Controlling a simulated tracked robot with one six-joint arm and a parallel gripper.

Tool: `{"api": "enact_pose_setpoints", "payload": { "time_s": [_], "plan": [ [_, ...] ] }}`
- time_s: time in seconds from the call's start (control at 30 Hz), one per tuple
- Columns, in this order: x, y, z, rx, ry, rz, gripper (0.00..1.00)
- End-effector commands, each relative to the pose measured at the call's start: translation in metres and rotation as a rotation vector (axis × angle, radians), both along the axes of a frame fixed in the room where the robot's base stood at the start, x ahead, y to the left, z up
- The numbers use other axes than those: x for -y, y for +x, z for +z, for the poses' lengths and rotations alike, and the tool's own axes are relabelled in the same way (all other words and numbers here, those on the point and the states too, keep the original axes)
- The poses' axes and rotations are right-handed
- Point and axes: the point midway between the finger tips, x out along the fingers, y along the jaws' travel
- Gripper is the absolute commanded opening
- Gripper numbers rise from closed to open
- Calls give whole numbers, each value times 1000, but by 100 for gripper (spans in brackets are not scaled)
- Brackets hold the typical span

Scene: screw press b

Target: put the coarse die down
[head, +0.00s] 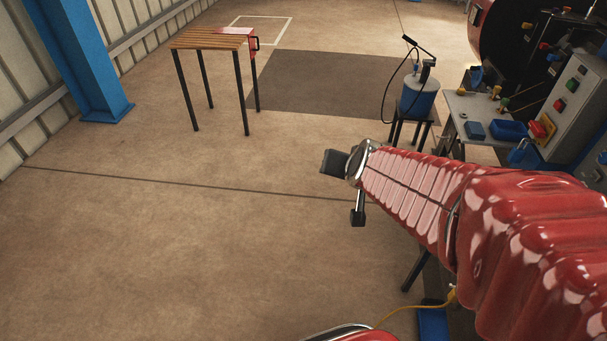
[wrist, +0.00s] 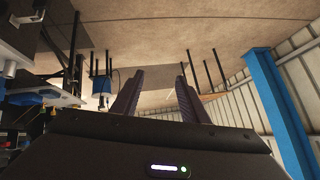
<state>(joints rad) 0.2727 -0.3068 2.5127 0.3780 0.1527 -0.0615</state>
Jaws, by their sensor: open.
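My gripper (wrist: 161,74) shows in the wrist view with its two dark ribbed fingers apart and nothing between them. In the head view my gripper (head: 345,186) hangs over open floor at the end of my red-sleeved arm, left of the workbench and apart from it. I cannot pick out the coarse die in either view. Several small parts on the workbench (head: 459,104) are too small to name for certain.
A slatted wooden stand (head: 207,39) with a red end is at the back left. A blue drum with a pump (head: 417,97) stands beside the bench. A blue tray (head: 508,130) and a grey control box (head: 572,100) are at right. The left floor is clear.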

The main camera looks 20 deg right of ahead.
Motion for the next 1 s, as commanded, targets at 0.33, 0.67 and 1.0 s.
{"api": "enact_pose_setpoints", "payload": {
  "time_s": [0.33,0.67,1.0],
  "plan": [
    [-86,-71,38,-159,-74,325,40],
    [-106,-146,55,-306,-183,479,40],
    [-106,-153,56,-324,-193,487,40]
  ]
}}
